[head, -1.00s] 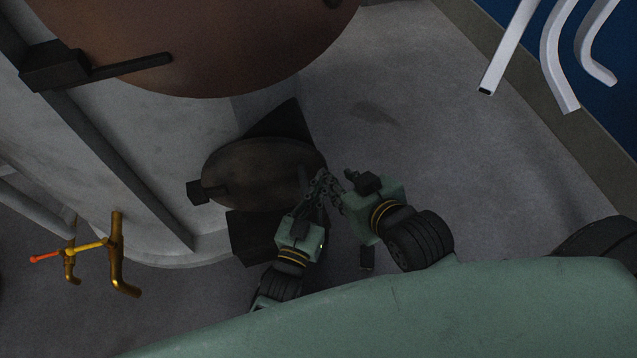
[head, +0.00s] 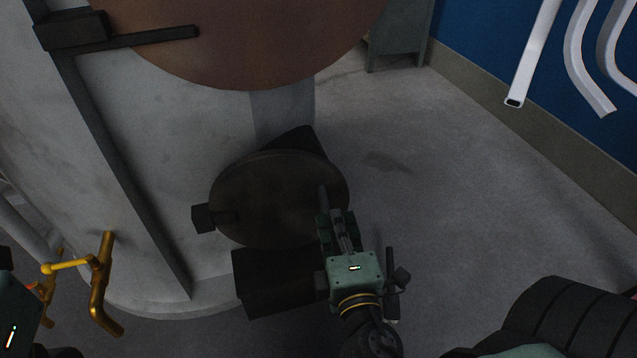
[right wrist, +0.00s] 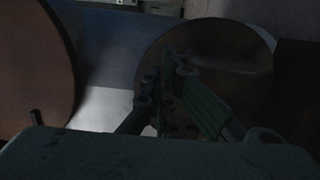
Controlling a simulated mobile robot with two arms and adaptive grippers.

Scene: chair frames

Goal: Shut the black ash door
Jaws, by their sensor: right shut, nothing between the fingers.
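The black ash door is the dark round disc (head: 265,205) low on the grey cylindrical body, with a dark hinge block (head: 203,218) at its left. A dark box-like frame (head: 275,282) shows behind and below it. I cannot tell how wide a gap is left behind the disc. My right gripper (head: 323,192) is shut and empty, its fingers overlapping the disc's right edge; contact is unclear. In the right wrist view the disc (right wrist: 245,75) stands behind the fingers (right wrist: 178,62). Part of my left gripper's body (head: 14,315) shows at the lower left edge; its fingers are not clearly visible.
A larger brown round door (head: 240,40) hangs above, with a dark hinge bar. White bent tubes (head: 535,55) are at the upper right by the blue wall. The floor right of the disc is clear.

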